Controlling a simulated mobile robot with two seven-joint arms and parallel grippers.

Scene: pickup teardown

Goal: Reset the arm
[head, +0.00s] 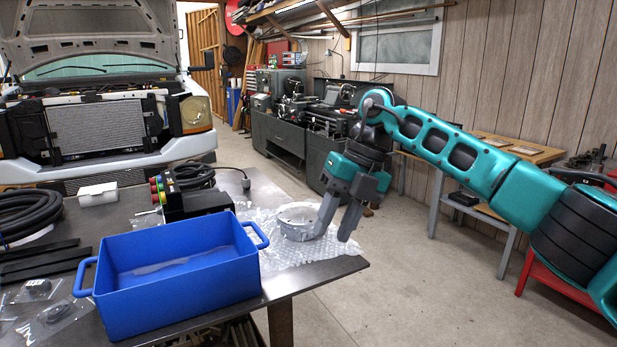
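My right arm comes in from the right edge, and its teal and grey gripper (332,236) points down near the right corner of the dark table (340,268). Its two fingers are apart with nothing visible between them. The left finger overlaps the edge of a round silver metal part (297,217) in this view; I cannot tell whether they touch. The part lies on bubble wrap (280,255). A blue bin (185,297) with two side handles stands at the table's front and looks empty. My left gripper is out of view.
A black device with coloured connectors (195,203) and a coiled cable sits behind the bin. A white box (98,194), black hoses (25,215) and small bagged parts (55,314) lie at left. A pickup with its hood raised (95,125) stands behind. Floor right of the table is open.

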